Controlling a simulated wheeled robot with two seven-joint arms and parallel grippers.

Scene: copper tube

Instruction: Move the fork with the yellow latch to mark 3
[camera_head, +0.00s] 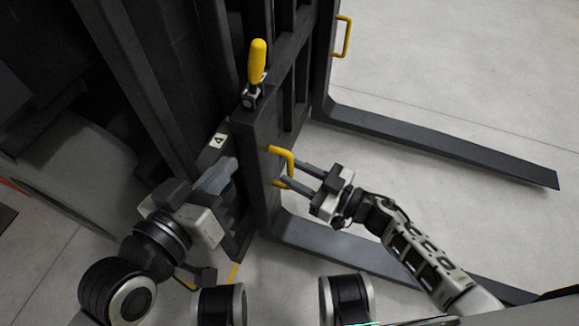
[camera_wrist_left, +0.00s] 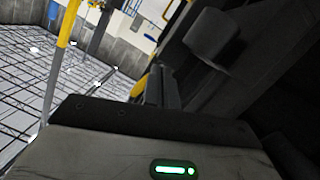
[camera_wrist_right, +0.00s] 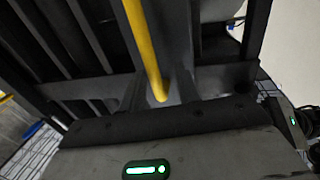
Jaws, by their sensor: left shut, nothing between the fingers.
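The near fork (camera_head: 262,160) has an upright dark plate with a yellow latch (camera_head: 257,62) standing on its top. A yellow handle (camera_head: 291,160) sticks out from its side, and its dark tine (camera_head: 340,248) runs to the right near the floor. My right gripper (camera_head: 300,175) is at this handle with its fingers apart; whether they touch it is unclear. The handle (camera_wrist_right: 146,50) shows by the fingers in the right wrist view. My left gripper (camera_head: 217,177) is shut and empty, left of the fork plate, below the label 4 (camera_head: 218,140).
A second fork with a yellow handle (camera_head: 342,37) stands farther back, its tine (camera_head: 440,145) reaching right. The dark mast (camera_head: 150,80) rises behind my left gripper. The pale floor (camera_head: 470,60) is open at upper right. A yellow post (camera_wrist_left: 66,30) shows in the left wrist view.

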